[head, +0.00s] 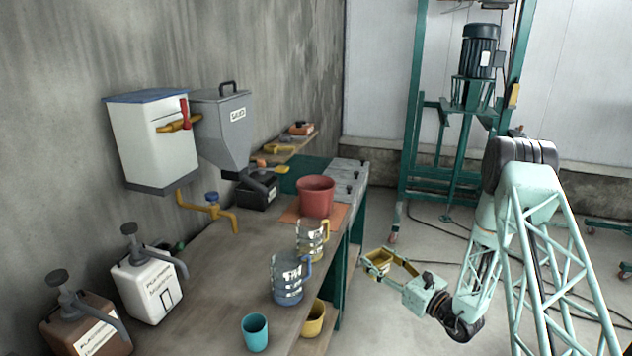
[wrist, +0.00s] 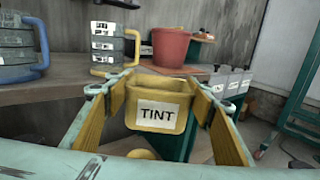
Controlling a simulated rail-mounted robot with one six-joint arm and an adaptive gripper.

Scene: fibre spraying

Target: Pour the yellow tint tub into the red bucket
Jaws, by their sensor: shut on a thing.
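The yellow tint tub (head: 377,264) hangs in front of the bench's right edge, clear of the worktop. My gripper (head: 392,262) is shut on it, with a finger along each side. In the wrist view the tub (wrist: 160,88) looks about upright, its TINT label facing me; its contents cannot be made out. The red bucket (head: 316,197) stands upright on an orange mat (head: 337,216) towards the bench's far end. It also shows in the wrist view (wrist: 172,47), behind and above the tub. The tub is apart from the bucket, nearer the front and lower.
A jug with a yellow handle (head: 311,240) and a blue-based jug (head: 289,280) stand on the bench (head: 215,290) before the bucket. A teal cup (head: 255,332) and another yellow vessel (head: 314,318) are nearer. Grey boxes (head: 347,178) sit beyond the bucket.

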